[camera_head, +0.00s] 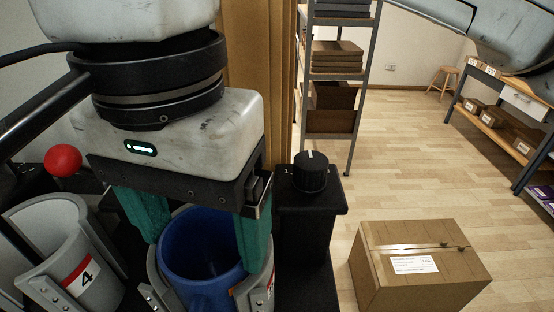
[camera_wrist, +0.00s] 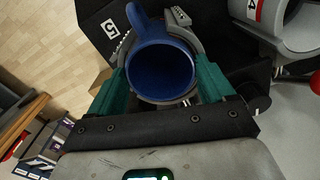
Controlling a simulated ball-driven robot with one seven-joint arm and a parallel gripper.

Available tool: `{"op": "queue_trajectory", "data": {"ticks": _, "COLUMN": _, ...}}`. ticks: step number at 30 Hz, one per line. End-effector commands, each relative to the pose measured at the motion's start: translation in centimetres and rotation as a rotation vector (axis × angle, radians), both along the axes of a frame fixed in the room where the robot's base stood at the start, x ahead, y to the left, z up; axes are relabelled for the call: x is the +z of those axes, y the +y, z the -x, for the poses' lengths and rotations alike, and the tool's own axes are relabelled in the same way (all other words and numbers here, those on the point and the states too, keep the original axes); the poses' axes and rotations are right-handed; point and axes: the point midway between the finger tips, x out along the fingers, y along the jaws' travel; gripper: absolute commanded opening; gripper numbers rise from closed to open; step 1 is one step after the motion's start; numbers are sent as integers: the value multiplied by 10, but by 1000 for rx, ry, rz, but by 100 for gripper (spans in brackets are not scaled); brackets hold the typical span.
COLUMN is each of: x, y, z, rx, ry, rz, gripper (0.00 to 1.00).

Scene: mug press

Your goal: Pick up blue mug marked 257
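A blue mug (camera_head: 203,250) sits upright in a grey curved clamp holder (camera_head: 262,283) at the bottom of the head view. In the wrist view I look into the open mouth of the mug (camera_wrist: 161,72), and its handle (camera_wrist: 145,27) points up and away. No number 257 shows on it. My gripper (camera_head: 200,232) is above the mug, its teal fingers pointing down on either side of the rim. In the wrist view my gripper (camera_wrist: 160,82) has its fingers spread wide, close beside the mug. Whether they touch it cannot be seen.
An empty grey holder marked 4 (camera_head: 80,275) stands at the left, near a red ball knob (camera_head: 62,158). A black post with a dial (camera_head: 310,175) stands close on the right. A cardboard box (camera_head: 420,270) lies on the floor. Shelves (camera_head: 338,75) stand behind; open floor lies right.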

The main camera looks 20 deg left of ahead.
Motion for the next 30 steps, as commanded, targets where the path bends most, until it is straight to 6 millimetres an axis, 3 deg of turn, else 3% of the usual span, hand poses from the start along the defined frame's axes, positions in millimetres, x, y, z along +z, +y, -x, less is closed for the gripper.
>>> {"op": "queue_trajectory", "data": {"ticks": 2, "x": 0, "y": 0, "z": 0, "rx": 0, "ry": 0, "rz": 0, "gripper": 66}}
{"op": "queue_trajectory", "data": {"ticks": 18, "x": 1, "y": 0, "z": 0, "rx": 0, "ry": 0, "rz": -1, "gripper": 16}}
{"op": "queue_trajectory", "data": {"ticks": 26, "x": 4, "y": 0, "z": 0, "rx": 0, "ry": -1, "rz": -1, "gripper": 16}}
{"op": "queue_trajectory", "data": {"ticks": 30, "x": 20, "y": 0, "z": -1, "rx": -2, "ry": -4, "rz": -2, "gripper": 16}}
